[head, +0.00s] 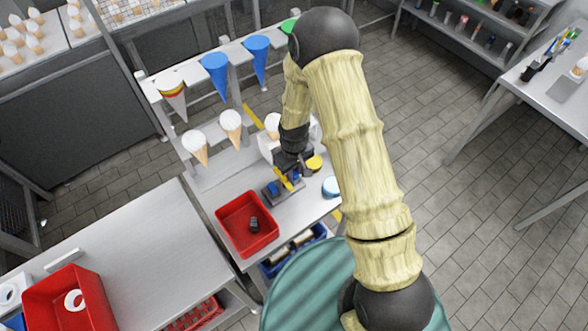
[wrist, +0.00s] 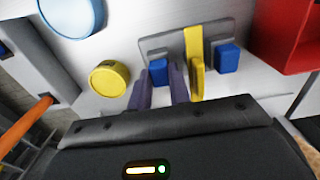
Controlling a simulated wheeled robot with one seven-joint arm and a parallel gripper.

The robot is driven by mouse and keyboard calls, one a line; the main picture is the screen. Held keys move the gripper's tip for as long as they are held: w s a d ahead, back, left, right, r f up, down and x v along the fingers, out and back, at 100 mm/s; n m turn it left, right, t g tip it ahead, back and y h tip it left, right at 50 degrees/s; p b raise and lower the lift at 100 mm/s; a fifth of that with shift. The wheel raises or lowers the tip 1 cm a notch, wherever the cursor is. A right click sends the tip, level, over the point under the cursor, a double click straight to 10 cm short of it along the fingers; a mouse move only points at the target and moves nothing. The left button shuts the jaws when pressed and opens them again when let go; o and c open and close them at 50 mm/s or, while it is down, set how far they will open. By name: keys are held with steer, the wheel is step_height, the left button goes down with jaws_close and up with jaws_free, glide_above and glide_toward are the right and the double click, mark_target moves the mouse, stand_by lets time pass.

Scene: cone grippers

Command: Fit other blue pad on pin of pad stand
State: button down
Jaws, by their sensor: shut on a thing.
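The pad stand is a grey plate (wrist: 210,36) with a yellow upright bar (wrist: 194,45) in its middle; in the head view its base (head: 270,197) is on the steel bench, under my gripper. One blue pad (wrist: 228,58) is on the stand, right of the yellow bar in the wrist view. My gripper (wrist: 160,80) has its two fingers on the other blue pad (wrist: 158,69), left of the bar and close to the stand. The pins are hidden, so I cannot tell whether the held pad sits on one. My arm hides part of the stand in the head view.
A red bin (head: 247,224) with a dark object in it stands close to the stand. A yellow round item (wrist: 108,78) and a blue-rimmed round container (wrist: 72,12) are on the other side. A rack with cones (head: 215,70) stands behind.

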steer(key=shift+f, duration=0.15)
stand_by(0.3)
steer(key=c, duration=1.2)
jaws_free()
steer(key=shift+s, duration=0.1)
steer(key=shift+o, duration=1)
steer(key=shift+a, duration=0.1)
steer(key=shift+c, duration=0.4)
